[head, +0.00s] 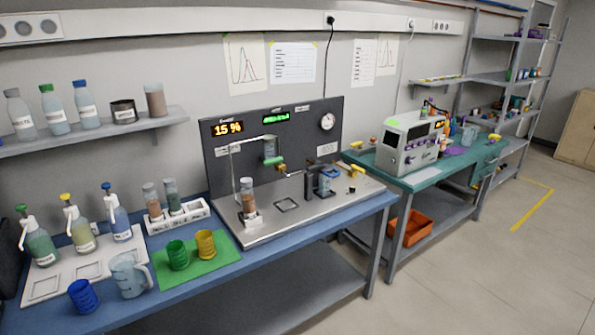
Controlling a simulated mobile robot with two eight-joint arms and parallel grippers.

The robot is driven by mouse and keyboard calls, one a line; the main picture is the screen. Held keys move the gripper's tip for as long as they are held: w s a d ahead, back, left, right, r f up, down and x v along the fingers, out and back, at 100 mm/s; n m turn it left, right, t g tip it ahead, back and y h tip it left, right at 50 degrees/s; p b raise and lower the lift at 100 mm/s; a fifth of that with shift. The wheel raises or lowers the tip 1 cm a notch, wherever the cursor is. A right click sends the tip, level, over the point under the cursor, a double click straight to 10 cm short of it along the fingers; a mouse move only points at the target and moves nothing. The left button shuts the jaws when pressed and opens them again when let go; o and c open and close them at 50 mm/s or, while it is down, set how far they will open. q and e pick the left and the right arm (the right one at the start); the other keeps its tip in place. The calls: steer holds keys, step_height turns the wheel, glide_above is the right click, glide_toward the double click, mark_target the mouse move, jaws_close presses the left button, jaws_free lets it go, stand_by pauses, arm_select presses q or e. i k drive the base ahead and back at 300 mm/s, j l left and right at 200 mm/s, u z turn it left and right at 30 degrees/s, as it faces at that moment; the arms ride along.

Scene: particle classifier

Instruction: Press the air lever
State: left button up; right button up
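The particle classifier has a dark grey back panel (225,150) and a metal base plate (300,228) on the blue bench. A lit "15 %" display, a green display and a round gauge (327,121) are on the panel. A yellow-handled lever (356,172) stands at the right end of the base, close to a small black knob (351,189). An orange and green valve piece (280,167) sits mid-panel. No readable label shows which of these is the air lever. Neither of my grippers is in view.
The blue bench (330,212) holds spray bottles, a clear pitcher (130,275), a blue cup (83,296), and green and yellow cups on a green mat (205,263). A teal bench (455,163) with a grey instrument (408,145) stands right. Open floor (480,260) lies front right.

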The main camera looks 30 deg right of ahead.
mark_target(353, 166)
steer(key=i+l, duration=0.2)
steer(key=l, duration=0.3)
steer(key=i+l, duration=0.25)
steer(key=l, duration=0.25)
steer(key=i+l, duration=0.2)
steer(key=l, duration=0.25)
steer(key=i+l, duration=0.25)
steer(key=l, duration=0.25)
steer(key=i+l+z, duration=0.1)
steer(key=l, duration=0.4)
steer(key=i+l, duration=0.35)
steer(key=l, duration=0.15)
steer(key=i+l, duration=0.25)
steer(key=l, duration=0.2)
steer(key=i+l, duration=0.25)
steer(key=l, duration=0.25)
